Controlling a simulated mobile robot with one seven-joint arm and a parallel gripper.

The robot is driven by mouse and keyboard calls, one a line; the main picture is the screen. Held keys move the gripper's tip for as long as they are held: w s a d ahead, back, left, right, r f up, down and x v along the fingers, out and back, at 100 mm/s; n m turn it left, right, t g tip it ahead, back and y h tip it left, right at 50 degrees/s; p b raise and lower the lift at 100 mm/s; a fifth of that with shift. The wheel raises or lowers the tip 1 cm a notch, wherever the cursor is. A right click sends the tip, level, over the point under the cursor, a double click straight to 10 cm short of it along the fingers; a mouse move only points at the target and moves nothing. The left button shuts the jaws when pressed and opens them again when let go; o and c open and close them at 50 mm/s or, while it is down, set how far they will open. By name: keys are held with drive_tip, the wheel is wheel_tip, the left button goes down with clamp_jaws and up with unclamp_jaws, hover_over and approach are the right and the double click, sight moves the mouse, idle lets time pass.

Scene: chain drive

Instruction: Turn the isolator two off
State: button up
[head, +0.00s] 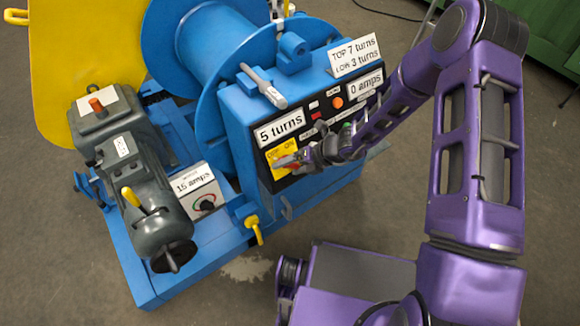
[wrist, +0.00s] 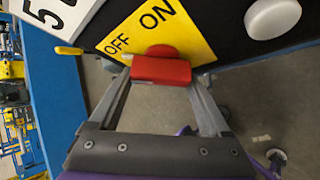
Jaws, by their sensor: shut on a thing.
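The isolator has a yellow plate (wrist: 180,22) marked OFF and ON and a red handle (wrist: 161,70). In the wrist view the handle lies crosswise below the lettering. My gripper (wrist: 158,76) is shut on the red handle, with one finger at each end of it. In the head view my gripper (head: 289,163) is at the yellow plate (head: 280,152), low on the left of the black panel; it hides most of the handle. No number for this isolator is legible.
A white knob (wrist: 272,17) is right of the plate. The grey motor (head: 142,190) and blue drum (head: 215,50) stand left and behind.

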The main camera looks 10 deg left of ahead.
drive_tip(key=o, duration=1.2)
drive_tip(key=p+v, duration=0.3)
drive_tip(key=v, duration=1.4)
drive_tip(key=shift+d+r, duration=0.1)
drive_tip(key=shift+r, duration=0.1)
